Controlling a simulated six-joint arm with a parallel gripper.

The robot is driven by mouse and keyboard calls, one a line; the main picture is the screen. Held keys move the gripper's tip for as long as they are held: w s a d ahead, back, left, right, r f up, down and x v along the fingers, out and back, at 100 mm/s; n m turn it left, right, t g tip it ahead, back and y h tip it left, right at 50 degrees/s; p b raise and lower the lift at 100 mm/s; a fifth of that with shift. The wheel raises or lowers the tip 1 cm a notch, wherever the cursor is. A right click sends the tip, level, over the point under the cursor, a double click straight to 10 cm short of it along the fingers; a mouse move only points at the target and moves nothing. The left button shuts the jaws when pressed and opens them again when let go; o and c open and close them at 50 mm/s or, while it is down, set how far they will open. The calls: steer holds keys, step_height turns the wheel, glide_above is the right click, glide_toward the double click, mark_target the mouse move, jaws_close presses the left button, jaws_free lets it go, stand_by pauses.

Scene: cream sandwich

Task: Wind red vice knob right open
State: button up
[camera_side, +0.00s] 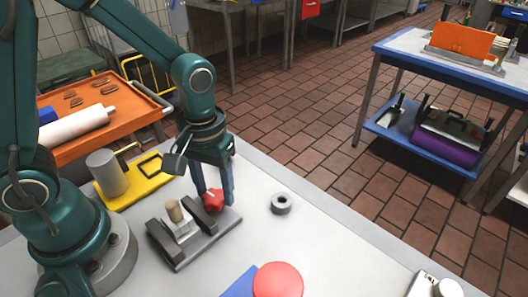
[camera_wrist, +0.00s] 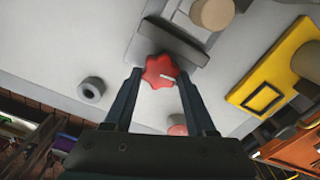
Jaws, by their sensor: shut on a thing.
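The red vice knob (camera_side: 213,199) is a lobed star shape at the right end of the vice (camera_side: 180,252). The vice has a grey base and two dark jaw blocks, with a tan cylinder (camera_side: 175,211) standing between them. My gripper (camera_side: 213,195) points down at the knob. In the wrist view the red knob (camera_wrist: 159,71) sits between the two fingertips of my gripper (camera_wrist: 158,77), which is shut on it. A pale mark shows on the knob's face. The far side of the knob is hidden in the side view.
A grey ring (camera_side: 281,203) lies right of the vice. A yellow tray (camera_side: 140,185) with a grey cylinder (camera_side: 106,172) is behind left. A red disc (camera_side: 278,280) and a blue item (camera_side: 240,283) lie at the front.

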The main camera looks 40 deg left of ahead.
mark_target(215, 194)
steer(key=o, duration=1.4)
steer(key=shift+c, duration=0.2)
steer(key=shift+r, duration=0.15)
steer(key=shift+r, duration=2.45)
